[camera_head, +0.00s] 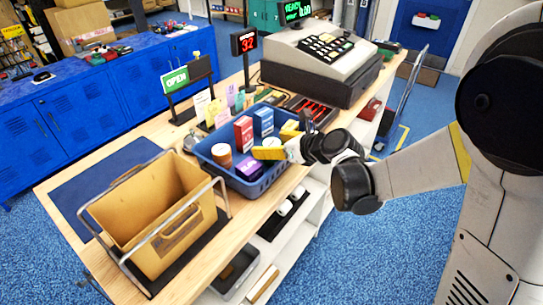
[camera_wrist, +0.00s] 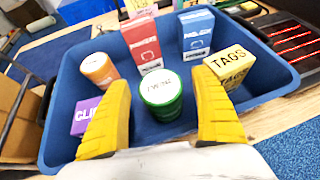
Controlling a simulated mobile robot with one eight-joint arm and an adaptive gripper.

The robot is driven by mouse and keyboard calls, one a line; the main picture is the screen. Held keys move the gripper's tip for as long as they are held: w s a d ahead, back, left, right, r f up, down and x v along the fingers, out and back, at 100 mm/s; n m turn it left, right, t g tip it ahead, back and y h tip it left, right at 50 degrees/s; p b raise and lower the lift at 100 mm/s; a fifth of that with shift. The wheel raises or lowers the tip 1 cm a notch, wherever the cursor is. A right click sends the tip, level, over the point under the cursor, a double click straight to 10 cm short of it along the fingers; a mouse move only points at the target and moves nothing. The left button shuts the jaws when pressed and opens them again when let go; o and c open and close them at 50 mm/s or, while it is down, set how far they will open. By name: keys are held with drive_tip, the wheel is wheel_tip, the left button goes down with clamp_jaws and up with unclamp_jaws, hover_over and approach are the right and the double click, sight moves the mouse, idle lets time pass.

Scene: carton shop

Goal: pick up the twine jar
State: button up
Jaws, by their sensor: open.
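The twine jar (camera_wrist: 161,97) is a green cylinder with a white lettered lid, upright inside a blue bin (camera_wrist: 272,82). In the head view only its pale lid (camera_head: 271,142) shows, partly behind my gripper. My gripper (camera_wrist: 160,84) is open, its two yellow fingers apart and pointing into the bin. In the wrist view the jar stands between and slightly beyond the fingers. I cannot tell whether either finger touches it. In the head view my gripper (camera_head: 268,153) is over the bin's right part.
The bin also holds an orange jar (camera_wrist: 99,69), a red box (camera_wrist: 143,45), a blue box (camera_wrist: 195,35), a yellow tags box (camera_wrist: 229,65) and a purple box (camera_wrist: 88,113). A cardboard carton in a metal frame (camera_head: 160,222) stands left. A cash register (camera_head: 320,62) stands behind.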

drive_tip(key=shift+c, duration=0.5)
drive_tip(key=c, duration=1.2)
drive_tip(key=shift+r, duration=0.1)
